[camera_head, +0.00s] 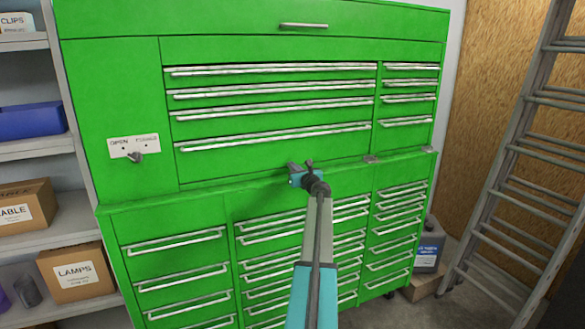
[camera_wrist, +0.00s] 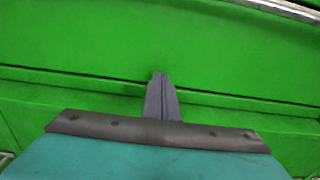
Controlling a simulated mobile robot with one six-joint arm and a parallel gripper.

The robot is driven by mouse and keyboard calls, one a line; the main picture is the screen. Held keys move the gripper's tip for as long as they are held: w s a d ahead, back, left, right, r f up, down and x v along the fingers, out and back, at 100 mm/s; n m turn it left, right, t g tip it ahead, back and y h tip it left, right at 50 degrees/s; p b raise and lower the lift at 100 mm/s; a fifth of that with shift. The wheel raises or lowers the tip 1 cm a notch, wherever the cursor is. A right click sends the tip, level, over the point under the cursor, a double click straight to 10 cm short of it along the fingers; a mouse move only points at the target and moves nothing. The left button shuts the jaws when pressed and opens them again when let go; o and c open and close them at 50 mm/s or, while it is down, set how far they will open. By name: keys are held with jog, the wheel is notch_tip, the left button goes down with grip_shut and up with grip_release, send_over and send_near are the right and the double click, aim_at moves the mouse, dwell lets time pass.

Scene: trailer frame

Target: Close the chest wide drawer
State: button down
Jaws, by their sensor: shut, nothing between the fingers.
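A green tool chest (camera_head: 125,90) fills the middle of the head view. Its upper part has several wide drawers with long silver handles; the lowest wide drawer (camera_head: 270,149) is just above my gripper. No wide drawer visibly sticks out, though a small gap would be hard to tell. My gripper (camera_head: 300,168) is in front of the chest near the ledge below that drawer. In the wrist view my gripper (camera_wrist: 160,76) has its fingers together and empty, pointing at a green face. Whether the tips touch it is unclear. A silver handle strip (camera_wrist: 290,10) shows at upper right.
A lower cabinet (camera_head: 170,222) with several drawers stands below the ledge, partly behind my arm. Shelves with boxes (camera_head: 77,274) are at left. A ladder (camera_head: 520,150) leans at right. A small open-marked switch plate (camera_head: 133,146) is on the chest's left.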

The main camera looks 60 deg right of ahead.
jog(key=b+v, duration=0.3)
jog(key=v, duration=0.9)
jog(key=shift+s+f, duration=0.2)
jog(key=shift+s, duration=0.15)
jog(key=shift+w+a, duration=0.1)
